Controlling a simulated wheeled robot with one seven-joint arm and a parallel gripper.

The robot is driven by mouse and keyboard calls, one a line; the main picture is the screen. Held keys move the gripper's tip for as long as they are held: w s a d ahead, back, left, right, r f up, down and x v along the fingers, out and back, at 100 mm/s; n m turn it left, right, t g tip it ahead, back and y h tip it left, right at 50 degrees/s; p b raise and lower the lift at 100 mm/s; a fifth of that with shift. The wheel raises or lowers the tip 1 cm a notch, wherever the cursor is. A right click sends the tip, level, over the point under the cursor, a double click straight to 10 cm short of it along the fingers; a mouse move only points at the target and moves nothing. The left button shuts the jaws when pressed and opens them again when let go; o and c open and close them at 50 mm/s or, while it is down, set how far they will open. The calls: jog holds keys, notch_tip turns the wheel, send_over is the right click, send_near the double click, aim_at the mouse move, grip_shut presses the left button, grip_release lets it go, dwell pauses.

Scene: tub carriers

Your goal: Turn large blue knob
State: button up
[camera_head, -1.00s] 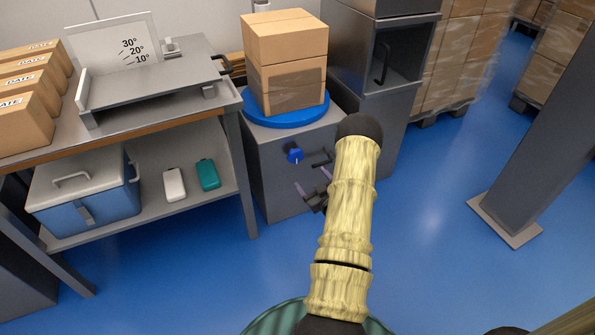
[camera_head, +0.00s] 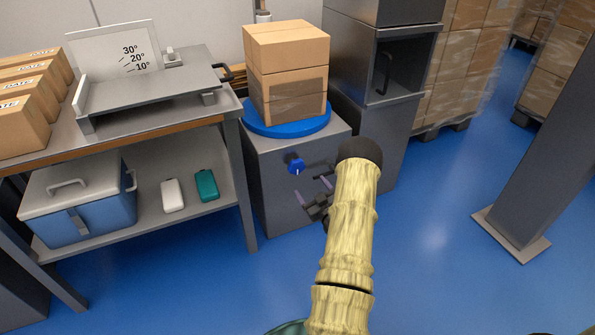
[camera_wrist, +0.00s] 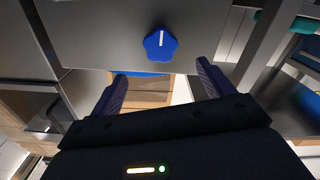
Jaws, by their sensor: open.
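The large blue knob (camera_head: 296,166) sits on the front face of a grey cabinet (camera_head: 268,200). In the wrist view the blue knob (camera_wrist: 160,43) is lobed, with a white pointer line near its middle. My gripper (camera_head: 318,192) is in front of the cabinet, to the lower right of the knob and apart from it. In the wrist view my gripper (camera_wrist: 162,88) has its two fingers spread apart with nothing between them, and the knob appears beyond the fingertips.
A cardboard box stack (camera_head: 288,75) stands on a blue turntable (camera_head: 290,125) on the cabinet. A workbench (camera_head: 160,125) is to the left, with a cooler (camera_head: 85,200) on its lower shelf. A dark grey cabinet (camera_head: 395,125) is at right. Blue floor is clear in front.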

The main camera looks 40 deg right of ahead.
aim_at(297, 169)
jog(key=b+x, duration=0.4)
jog(key=x, duration=0.7)
jog(key=shift+w, duration=0.2)
jog(key=shift+w+r, duration=0.1)
jog(key=shift+w, duration=0.3)
jog(key=c, duration=1)
jog(key=shift+n, duration=0.5)
